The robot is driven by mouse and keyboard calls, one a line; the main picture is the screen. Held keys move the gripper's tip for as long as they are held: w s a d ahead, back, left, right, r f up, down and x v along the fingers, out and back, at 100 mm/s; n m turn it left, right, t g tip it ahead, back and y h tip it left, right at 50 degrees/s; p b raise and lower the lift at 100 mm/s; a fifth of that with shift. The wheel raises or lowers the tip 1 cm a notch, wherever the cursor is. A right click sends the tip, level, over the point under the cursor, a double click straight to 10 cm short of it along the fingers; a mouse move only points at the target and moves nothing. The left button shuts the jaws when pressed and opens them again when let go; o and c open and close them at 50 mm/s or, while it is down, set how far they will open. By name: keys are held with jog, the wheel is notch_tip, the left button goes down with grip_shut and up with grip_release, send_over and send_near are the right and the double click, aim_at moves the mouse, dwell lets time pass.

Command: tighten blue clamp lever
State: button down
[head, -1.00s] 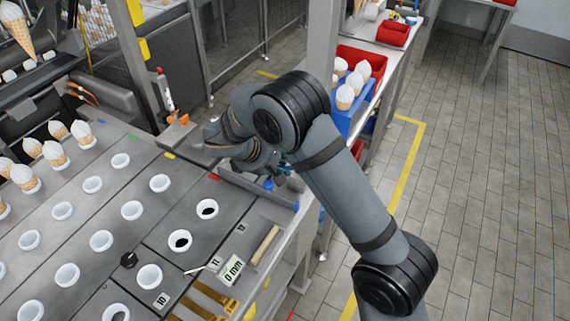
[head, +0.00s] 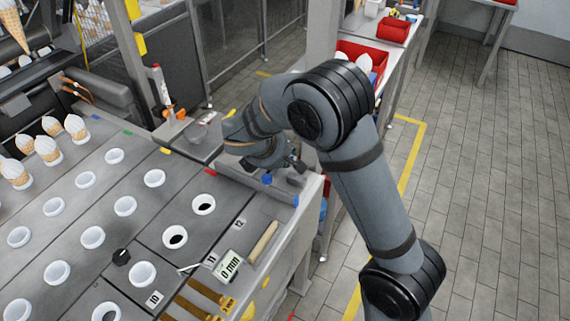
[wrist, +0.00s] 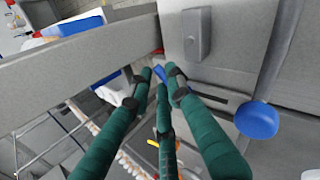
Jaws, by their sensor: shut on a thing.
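In the wrist view my gripper (wrist: 160,82) has dark green fingers with dark tips, closed around a small blue piece (wrist: 158,72) that looks like the blue clamp lever. The fingers hide most of it. A round blue knob (wrist: 257,120) on a dark slotted bar sits to the right of the fingers, apart from them. In the head view the blue knob (head: 267,180) is by the grey rail at the table's right corner. My gripper (head: 294,163) is just above and right of it, mostly hidden by my wrist.
The grey table holds several white cups (head: 143,273), white-topped cones (head: 75,127) and a display reading 0 mm (head: 229,265). A wooden-coloured bar (head: 263,242) lies near its right edge. A shelf with a red bin (head: 393,31) stands behind my arm. Floor at right is clear.

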jog(key=n+y+b, duration=0.1)
jog(key=n, duration=0.1)
jog(key=w+n+y+b, duration=0.1)
jog(key=shift+w+f+n+t+b, duration=0.1)
jog(key=shift+f+n+t+b, duration=0.05)
jog(key=shift+n+t+b, duration=0.25)
jog(key=n+y, duration=0.2)
jog(key=shift+w+n, duration=0.3)
jog(key=shift+w, duration=0.05)
jog(key=n, duration=0.1)
jog(key=n+y, duration=0.1)
jog(key=n+y+p, duration=0.1)
jog(key=shift+w+a+r+g, duration=0.25)
jog(key=shift+w+g, duration=0.05)
jog(key=shift+w, duration=0.1)
jog(key=shift+w+a+n+y+p, duration=0.15)
jog(key=shift+a+n+y+p, duration=0.1)
jog(key=shift+n+y+p, duration=0.45)
jog(key=shift+f+n+g, duration=0.1)
jog(key=shift+n+g, duration=0.2)
jog(key=c, duration=1.9)
grip_release()
